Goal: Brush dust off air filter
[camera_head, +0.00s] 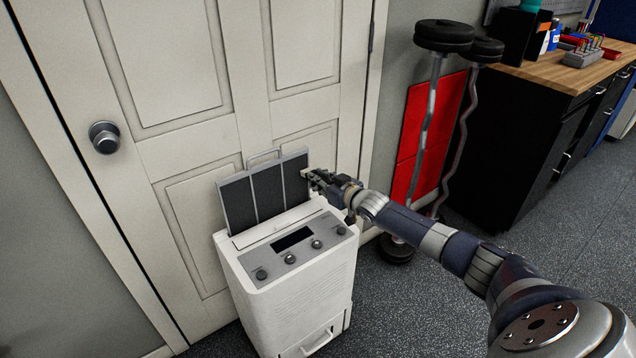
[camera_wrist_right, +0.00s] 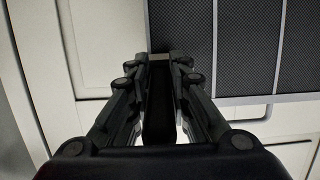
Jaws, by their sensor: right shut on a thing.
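The air filter (camera_head: 268,192) is a panel of dark mesh sections in a light grey frame with a handle on top. It stands upright out of the top of a white appliance (camera_head: 297,290). Its dark mesh (camera_wrist_right: 262,45) fills the upper right of the right wrist view. My right gripper (camera_head: 318,180) is at the filter's right edge, shut on a narrow black thing (camera_wrist_right: 159,105) with a paler end, seemingly a brush. Its tip is close to the filter's edge; I cannot tell whether they touch. My left gripper is not in view.
A panelled white door (camera_head: 180,120) with a round knob (camera_head: 104,137) stands close behind the appliance. To the right, metal bars with black weights (camera_head: 444,36) lean by a red panel (camera_head: 412,150). A black workbench (camera_head: 510,140) holds tools. Speckled floor (camera_head: 590,240) is open at right.

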